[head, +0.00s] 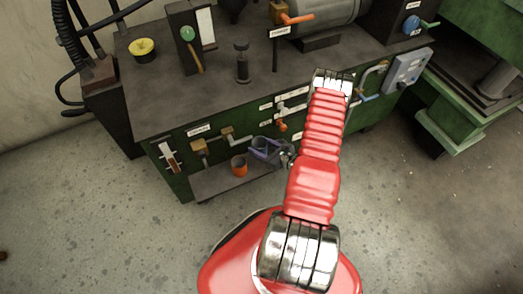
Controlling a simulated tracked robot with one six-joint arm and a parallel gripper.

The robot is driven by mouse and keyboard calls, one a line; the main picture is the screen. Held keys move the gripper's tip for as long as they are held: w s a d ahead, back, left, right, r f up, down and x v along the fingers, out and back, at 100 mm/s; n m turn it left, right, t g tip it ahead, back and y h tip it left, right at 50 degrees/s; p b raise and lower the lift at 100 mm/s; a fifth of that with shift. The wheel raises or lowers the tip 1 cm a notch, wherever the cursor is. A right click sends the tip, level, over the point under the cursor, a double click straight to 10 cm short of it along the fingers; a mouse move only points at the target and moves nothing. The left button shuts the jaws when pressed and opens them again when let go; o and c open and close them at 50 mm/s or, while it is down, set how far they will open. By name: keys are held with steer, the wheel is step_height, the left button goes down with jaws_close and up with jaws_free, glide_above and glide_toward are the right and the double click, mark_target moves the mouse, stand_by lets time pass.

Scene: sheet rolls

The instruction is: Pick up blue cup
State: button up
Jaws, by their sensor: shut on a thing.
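The blue cup (261,151) is at the low shelf on the front of the green machine, right of an orange cup. It looks tilted. My gripper (284,155) is at the cup's right side and shut on it. The red arm hides part of the gripper, and the fingertips are small and hard to make out. I cannot tell whether the cup touches the shelf.
The orange cup (239,166) stands close to the left on the shelf (212,182). Pipes and valves (227,135) stick out of the green machine (185,187) just above. The grey floor (130,225) in front is clear.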

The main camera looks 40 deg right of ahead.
steer(key=shift+r, duration=0.75)
steer(key=shift+a+r, duration=0.1)
steer(key=shift+r, duration=0.05)
